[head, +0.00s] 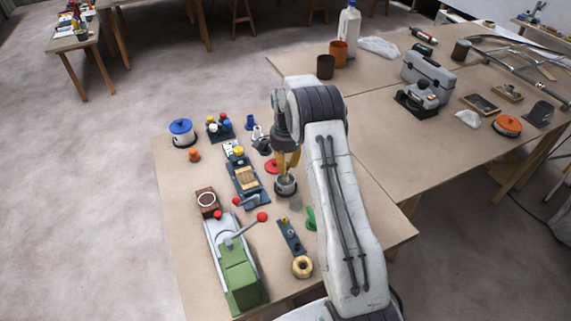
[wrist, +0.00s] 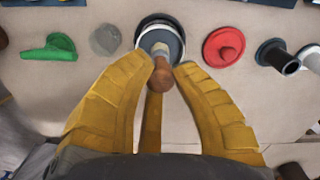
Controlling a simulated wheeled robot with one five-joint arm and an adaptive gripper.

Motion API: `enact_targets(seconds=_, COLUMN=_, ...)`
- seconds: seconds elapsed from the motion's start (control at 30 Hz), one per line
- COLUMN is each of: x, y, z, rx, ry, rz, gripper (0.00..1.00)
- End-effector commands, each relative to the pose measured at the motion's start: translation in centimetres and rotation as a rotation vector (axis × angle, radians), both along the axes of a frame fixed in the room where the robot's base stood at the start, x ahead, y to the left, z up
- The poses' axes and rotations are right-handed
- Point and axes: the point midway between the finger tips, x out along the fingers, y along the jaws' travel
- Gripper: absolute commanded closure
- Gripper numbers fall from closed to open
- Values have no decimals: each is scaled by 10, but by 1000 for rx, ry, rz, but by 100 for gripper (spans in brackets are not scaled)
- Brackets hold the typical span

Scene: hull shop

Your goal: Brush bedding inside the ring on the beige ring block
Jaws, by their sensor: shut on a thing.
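My gripper (head: 287,168) points down over a small grey pot (head: 286,188) with a dark rim. A brown block with a pale ring on top (head: 207,199) sits at the table's left, left of my gripper. It looks brown rather than beige. A tan ring-shaped piece (head: 302,267) lies at the front by a blue base.
A green machine with red-knobbed levers (head: 238,272) stands front left. A blue fixture with a beige block (head: 246,180) lies between pot and ring block. A red lidlike piece (wrist: 225,47) and a green piece (wrist: 50,47) flank the pot. A blue-lidded pot (head: 182,132) stands back left.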

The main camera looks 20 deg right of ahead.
Motion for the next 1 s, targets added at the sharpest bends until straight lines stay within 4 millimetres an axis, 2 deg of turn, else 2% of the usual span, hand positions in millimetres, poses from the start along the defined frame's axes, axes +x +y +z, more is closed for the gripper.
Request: enact_targets(seconds=1.0, x=0, y=0, z=-7, rx=0, ry=0, rz=0, gripper=100)
